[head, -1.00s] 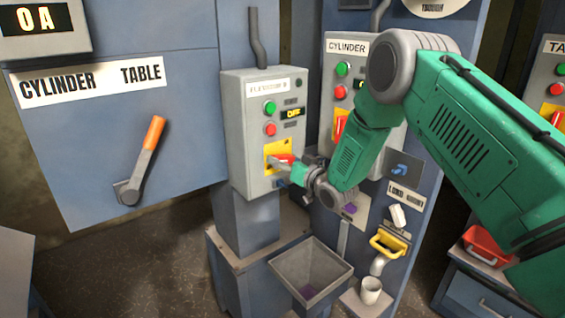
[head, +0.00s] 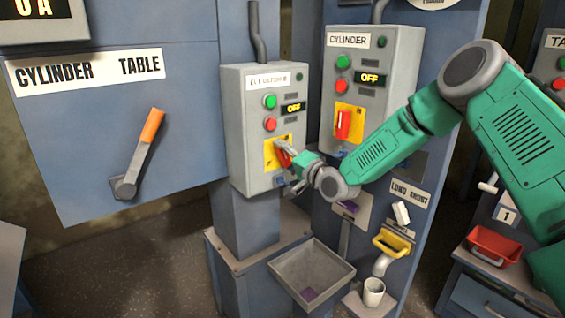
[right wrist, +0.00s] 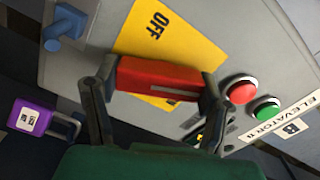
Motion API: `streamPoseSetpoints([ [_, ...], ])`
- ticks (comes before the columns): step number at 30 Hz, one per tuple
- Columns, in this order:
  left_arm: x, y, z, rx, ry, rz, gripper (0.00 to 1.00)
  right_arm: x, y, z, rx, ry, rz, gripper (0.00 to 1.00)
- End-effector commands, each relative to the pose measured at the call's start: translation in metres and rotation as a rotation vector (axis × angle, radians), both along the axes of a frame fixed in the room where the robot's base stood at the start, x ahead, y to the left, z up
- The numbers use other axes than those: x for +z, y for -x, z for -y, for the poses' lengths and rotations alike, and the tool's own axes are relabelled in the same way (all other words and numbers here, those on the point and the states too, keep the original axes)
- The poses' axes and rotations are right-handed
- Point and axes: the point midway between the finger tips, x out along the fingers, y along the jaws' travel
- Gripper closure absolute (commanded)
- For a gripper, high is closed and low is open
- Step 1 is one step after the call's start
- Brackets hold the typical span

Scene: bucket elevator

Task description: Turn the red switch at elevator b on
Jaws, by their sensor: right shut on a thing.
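The elevator B box (head: 238,130) is a grey control box on a post, left of centre in the head view. Its red switch (head: 282,158) sits on a yellow plate (head: 270,150) and is tilted and partly hidden by my right gripper (head: 285,150). In the right wrist view the red switch (right wrist: 160,78) lies between both fingers of my right gripper (right wrist: 155,90), which is shut on it. The yellow plate (right wrist: 165,40) shows the word OFF. The box's small display (head: 293,108) reads OFF. My left gripper is not in view.
The cylinder box (head: 375,60) stands to the right with its own red switch (head: 343,125) and an OFF display. A hopper (head: 310,270) is below. A purple padlock (right wrist: 30,117) and blue peg (right wrist: 68,22) are near the switch.

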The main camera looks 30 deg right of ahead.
Motion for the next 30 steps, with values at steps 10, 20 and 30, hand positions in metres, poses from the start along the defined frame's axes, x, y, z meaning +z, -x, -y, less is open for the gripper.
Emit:
streamPoseSetpoints([
  [10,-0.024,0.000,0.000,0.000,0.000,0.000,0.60,0.000,-0.001,0.005,-0.010,-0.258,-0.010,0.63],
  [20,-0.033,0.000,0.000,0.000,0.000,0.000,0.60,0.000,-0.001,0.005,-0.011,-0.371,-0.021,0.63],
  [30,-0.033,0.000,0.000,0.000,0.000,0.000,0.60,0.000,-0.001,0.005,-0.010,-0.389,-0.026,0.63],
])
